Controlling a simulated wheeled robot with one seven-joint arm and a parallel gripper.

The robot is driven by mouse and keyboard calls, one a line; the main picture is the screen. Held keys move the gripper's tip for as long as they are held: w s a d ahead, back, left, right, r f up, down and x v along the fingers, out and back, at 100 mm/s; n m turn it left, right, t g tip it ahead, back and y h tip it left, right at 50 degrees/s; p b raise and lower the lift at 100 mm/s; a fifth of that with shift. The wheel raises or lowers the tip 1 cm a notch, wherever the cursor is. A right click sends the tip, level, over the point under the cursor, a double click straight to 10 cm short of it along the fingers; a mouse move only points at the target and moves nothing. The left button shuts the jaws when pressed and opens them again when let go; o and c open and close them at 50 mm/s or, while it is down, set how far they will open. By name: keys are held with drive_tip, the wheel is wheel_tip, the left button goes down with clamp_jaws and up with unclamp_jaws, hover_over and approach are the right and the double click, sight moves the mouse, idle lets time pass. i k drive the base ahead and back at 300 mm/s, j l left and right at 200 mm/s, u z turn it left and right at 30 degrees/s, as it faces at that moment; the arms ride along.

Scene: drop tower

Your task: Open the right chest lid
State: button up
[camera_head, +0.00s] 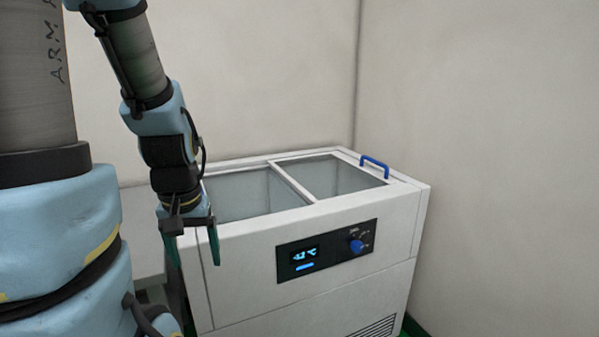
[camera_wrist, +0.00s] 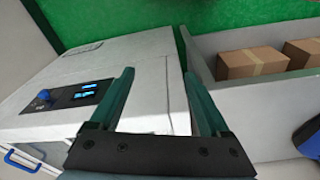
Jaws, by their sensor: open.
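The white chest (camera_head: 300,240) stands against the wall in the head view. Its top has two framed, grey panes, left and right of a divider. The right lid (camera_head: 335,175) lies flat in the frame, with a blue handle (camera_head: 374,166) near its right end. My gripper (camera_head: 195,255) hangs at the chest's front left corner, fingers pointing down, open and empty, well away from the handle. In the wrist view my gripper (camera_wrist: 156,72) is open in front of the chest's white side (camera_wrist: 140,70). A blue handle (camera_wrist: 22,162) shows at lower left there.
A front panel (camera_head: 326,250) carries a lit display and blue knob. Walls stand close behind and right of the chest. In the wrist view, a grey bin (camera_wrist: 260,95) holding cardboard boxes (camera_wrist: 250,62) stands beside it on the green floor (camera_wrist: 215,35).

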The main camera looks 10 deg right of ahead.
sight(384, 177)
drive_tip(key=l, duration=0.95)
drive_tip(key=i+l+u, duration=0.1)
drive_tip(key=l, duration=0.9)
